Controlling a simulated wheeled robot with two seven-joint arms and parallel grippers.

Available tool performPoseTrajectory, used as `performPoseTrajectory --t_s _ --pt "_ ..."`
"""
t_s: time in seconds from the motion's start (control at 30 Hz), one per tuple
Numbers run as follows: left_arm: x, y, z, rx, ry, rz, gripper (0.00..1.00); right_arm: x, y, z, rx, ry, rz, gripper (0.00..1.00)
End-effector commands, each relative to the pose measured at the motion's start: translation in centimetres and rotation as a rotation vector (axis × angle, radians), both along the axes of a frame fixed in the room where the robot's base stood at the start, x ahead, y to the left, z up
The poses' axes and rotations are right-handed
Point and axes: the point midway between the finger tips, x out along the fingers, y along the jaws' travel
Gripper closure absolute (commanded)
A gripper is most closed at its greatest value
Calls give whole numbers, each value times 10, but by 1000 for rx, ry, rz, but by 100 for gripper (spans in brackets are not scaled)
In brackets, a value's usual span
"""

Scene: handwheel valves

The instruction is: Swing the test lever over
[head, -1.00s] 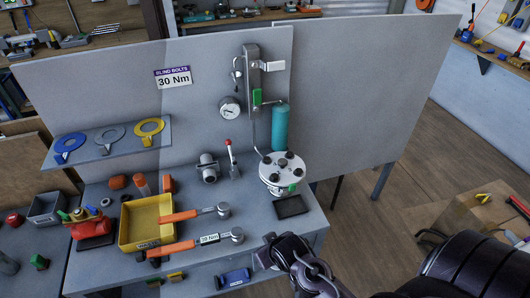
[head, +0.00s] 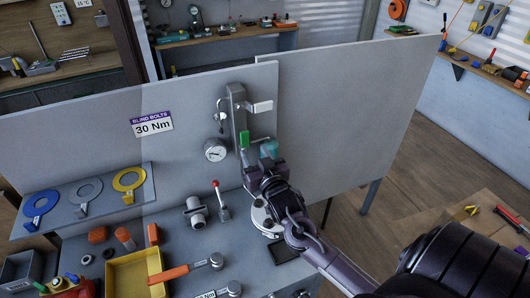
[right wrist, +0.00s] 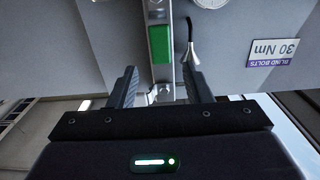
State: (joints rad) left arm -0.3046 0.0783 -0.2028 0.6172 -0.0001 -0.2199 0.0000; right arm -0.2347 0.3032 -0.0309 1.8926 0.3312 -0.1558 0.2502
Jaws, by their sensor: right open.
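Two levers show in the head view: a green handle (head: 244,137) low on the grey upright bracket (head: 239,108) of the back panel, and a red-tipped lever (head: 221,195) standing on the bench. I cannot tell from a label which is the test lever. My right gripper (head: 260,158) is open, just below and right of the green handle, partly in front of the teal cylinder (head: 269,147). In the right wrist view the green handle (right wrist: 160,45) lies beyond the gap between the open fingers (right wrist: 160,90), apart from both. My left gripper is not in view.
A round gauge (head: 215,150) is left of the bracket. My right arm partly hides a white bolted flange (head: 262,220). The right panel (head: 340,130) is bare.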

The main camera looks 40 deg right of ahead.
Motion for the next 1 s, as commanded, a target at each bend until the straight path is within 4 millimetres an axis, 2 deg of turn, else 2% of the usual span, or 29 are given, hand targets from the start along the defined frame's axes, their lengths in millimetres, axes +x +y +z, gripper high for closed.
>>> performPoseTrajectory --t_s 0.17,0.53,0.97,1.0 --pt "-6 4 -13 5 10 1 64 22 -5 -2 -1 -2 1 55" --pt "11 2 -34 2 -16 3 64 66 -15 -3 -1 0 1 55" --pt "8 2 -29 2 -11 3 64 66 -16 0 -1 2 1 55" --pt "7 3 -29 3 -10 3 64 66 -16 0 -1 2 1 58"
